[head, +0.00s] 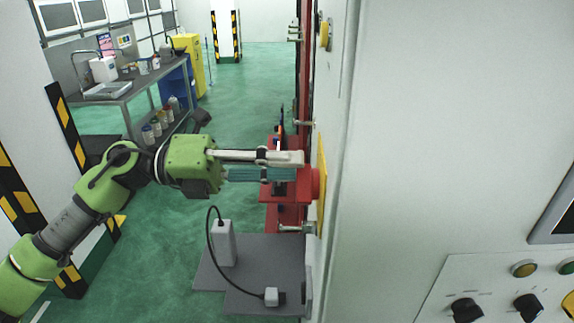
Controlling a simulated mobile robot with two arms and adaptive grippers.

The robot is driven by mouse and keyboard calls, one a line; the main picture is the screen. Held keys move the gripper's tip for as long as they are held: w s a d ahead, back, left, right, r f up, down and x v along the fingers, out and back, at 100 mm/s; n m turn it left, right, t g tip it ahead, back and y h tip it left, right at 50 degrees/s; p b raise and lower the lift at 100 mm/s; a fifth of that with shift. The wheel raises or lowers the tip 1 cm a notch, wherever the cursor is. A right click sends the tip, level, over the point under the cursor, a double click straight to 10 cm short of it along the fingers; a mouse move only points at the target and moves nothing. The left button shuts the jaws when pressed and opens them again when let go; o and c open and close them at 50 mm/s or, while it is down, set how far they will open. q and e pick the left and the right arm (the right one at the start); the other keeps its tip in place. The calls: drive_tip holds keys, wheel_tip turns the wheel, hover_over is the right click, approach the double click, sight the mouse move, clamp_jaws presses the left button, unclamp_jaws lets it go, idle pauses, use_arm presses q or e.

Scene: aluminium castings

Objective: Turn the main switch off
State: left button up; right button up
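The main switch (317,183) appears as a red knob on a yellow plate (322,160), seen nearly edge-on on the side of the pale cabinet (350,130). My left gripper (300,166) points right, with its fingertips close beside the red knob. One light finger and a teal-ribbed part below it show from the side. I cannot tell whether the fingertips touch the knob, nor how far apart the fingers are. The knob's front face and angle are hidden from this side. My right gripper is out of view.
A yellow fitting (325,34) sits higher on the cabinet. A panel with black knobs (467,309) and lamps (524,269) is at lower right. Below my gripper is a grey plate (235,285) with a cabled device (223,243). A workbench (125,95) stands back left; green floor is open between.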

use_arm(q)
drive_tip(key=a, duration=1.1)
drive_tip(key=shift+a, duration=0.35)
drive_tip(key=shift+d, duration=0.1)
